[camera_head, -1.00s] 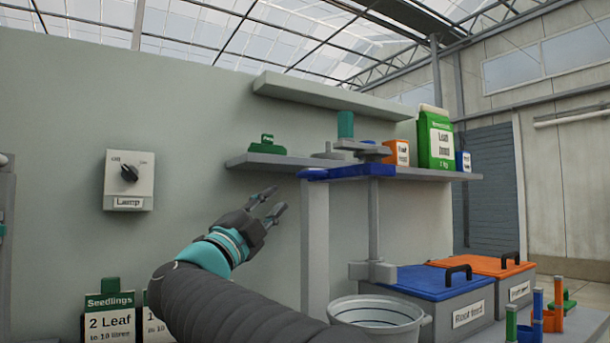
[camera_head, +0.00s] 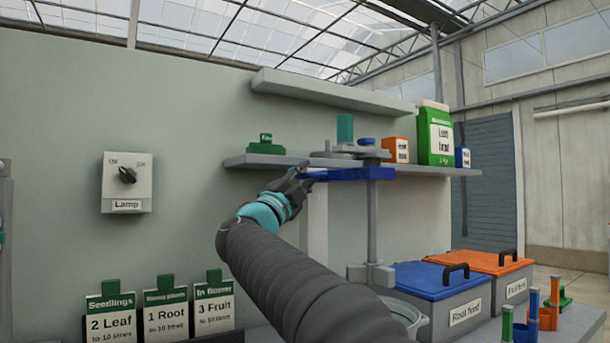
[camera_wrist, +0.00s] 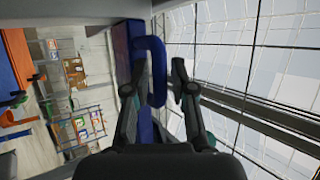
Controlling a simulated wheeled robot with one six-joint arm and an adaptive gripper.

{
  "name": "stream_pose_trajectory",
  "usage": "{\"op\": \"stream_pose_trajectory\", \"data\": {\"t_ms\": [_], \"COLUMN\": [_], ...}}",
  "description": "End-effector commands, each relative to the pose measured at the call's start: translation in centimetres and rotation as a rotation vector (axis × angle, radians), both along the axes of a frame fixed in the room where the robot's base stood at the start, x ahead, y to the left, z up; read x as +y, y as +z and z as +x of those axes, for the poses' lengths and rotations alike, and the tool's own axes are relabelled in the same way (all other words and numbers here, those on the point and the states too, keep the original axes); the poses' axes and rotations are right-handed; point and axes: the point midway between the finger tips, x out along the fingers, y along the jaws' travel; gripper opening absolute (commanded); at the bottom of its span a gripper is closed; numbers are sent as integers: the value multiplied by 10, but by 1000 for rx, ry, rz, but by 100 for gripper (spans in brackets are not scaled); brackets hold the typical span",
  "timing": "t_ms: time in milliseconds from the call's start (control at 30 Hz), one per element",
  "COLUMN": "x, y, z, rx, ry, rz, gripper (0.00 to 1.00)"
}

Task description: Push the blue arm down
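The blue arm (camera_head: 350,174) reaches out to the left, roughly level, from the top of a grey post, just below the shelf. My gripper (camera_head: 303,177) is at the arm's left end. In the wrist view the blue arm (camera_wrist: 122,45) runs along the left finger, and its blue loop handle (camera_wrist: 158,62) lies between the two fingers of my gripper (camera_wrist: 158,75). The fingers are apart, one on each side of the loop. I cannot tell whether either finger touches it. In the head view my gripper partly hides the arm's left end.
A shelf (camera_head: 265,161) with a green item, an orange box and a green carton (camera_head: 434,140) runs close above. Below are a bucket (camera_head: 415,320), mostly hidden by my arm, and blue-lidded (camera_head: 440,279) and orange-lidded (camera_head: 490,262) bins. Seedling signs (camera_head: 108,315) stand lower left.

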Motion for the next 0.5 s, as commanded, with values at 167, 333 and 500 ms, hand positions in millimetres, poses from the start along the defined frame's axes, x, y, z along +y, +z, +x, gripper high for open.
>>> {"op": "stream_pose_trajectory", "data": {"t_ms": [167,333,500], "x": [0,0,0], "y": [0,0,0], "z": [0,0,0], "rx": [0,0,0], "ry": [0,0,0], "rz": [0,0,0], "gripper": [17,0,0]}}
